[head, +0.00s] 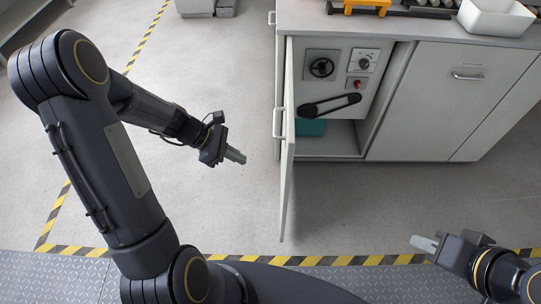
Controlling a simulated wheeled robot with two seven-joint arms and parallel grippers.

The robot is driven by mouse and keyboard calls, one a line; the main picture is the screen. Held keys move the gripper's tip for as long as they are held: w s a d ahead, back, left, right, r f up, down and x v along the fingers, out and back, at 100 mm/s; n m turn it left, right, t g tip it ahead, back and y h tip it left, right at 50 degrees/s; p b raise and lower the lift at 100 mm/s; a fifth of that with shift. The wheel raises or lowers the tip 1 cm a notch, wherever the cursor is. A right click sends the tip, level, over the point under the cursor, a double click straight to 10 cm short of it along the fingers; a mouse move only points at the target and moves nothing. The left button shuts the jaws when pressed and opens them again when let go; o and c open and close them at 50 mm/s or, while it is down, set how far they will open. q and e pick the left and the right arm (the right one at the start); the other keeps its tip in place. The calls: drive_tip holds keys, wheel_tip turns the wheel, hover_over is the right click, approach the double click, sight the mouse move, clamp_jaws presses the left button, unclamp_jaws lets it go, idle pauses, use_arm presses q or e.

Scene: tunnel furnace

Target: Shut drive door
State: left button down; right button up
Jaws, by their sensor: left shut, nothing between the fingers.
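The drive door (287,150) is a light grey panel hinged at the left of the cabinet opening. It stands open and swung out towards me, seen nearly edge-on, with a bar handle (278,123) on its left face. Behind it the drive compartment (335,85) shows a panel with a black wheel, a red button and a black belt. My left gripper (236,156) is shut and empty, left of the door and apart from it. My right gripper (425,244) is at the lower right, in front of the cabinet; whether its fingers are open is unclear.
The cabinet's other door (425,110) at the right is closed. A white bin (496,17) and an orange item (367,5) sit on the countertop. Yellow-black tape (330,260) marks the floor edge. The floor left of the door is clear.

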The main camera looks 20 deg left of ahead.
use_arm(q)
drive_tip(key=d+r+b+x, duration=0.1)
drive_tip(key=d+r+x, duration=0.1)
drive_tip(key=x, duration=1)
drive_tip(key=shift+w+d, duration=0.1)
drive_tip(key=shift+d, duration=0.05)
